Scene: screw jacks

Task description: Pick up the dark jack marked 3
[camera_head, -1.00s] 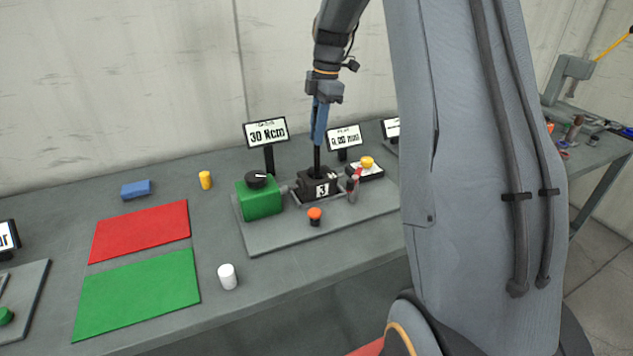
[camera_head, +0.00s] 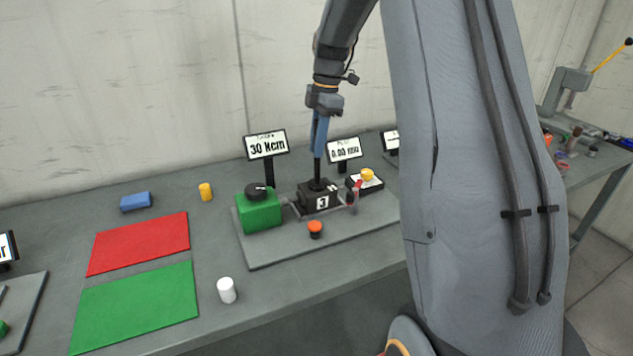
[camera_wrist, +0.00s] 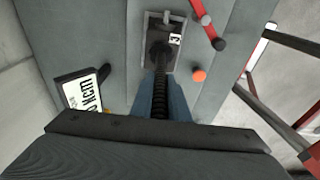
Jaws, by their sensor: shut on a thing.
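The dark jack marked 3 (camera_head: 319,200) sits upright in a grey holder on a grey plate, with its white label facing the front. It also shows in the wrist view (camera_wrist: 173,55), with the label to the right. My gripper (camera_head: 319,152) is above it, pointing down. Its blue fingers (camera_wrist: 165,103) are shut on the dark threaded spindle that rises from the jack. The jack's body is below the fingers and appears to rest in the holder; any gap beneath it cannot be told.
A green box with a black knob (camera_head: 258,212) stands close left of the jack. Displays (camera_head: 266,145) stand behind. Red and green mats (camera_head: 137,305) lie left.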

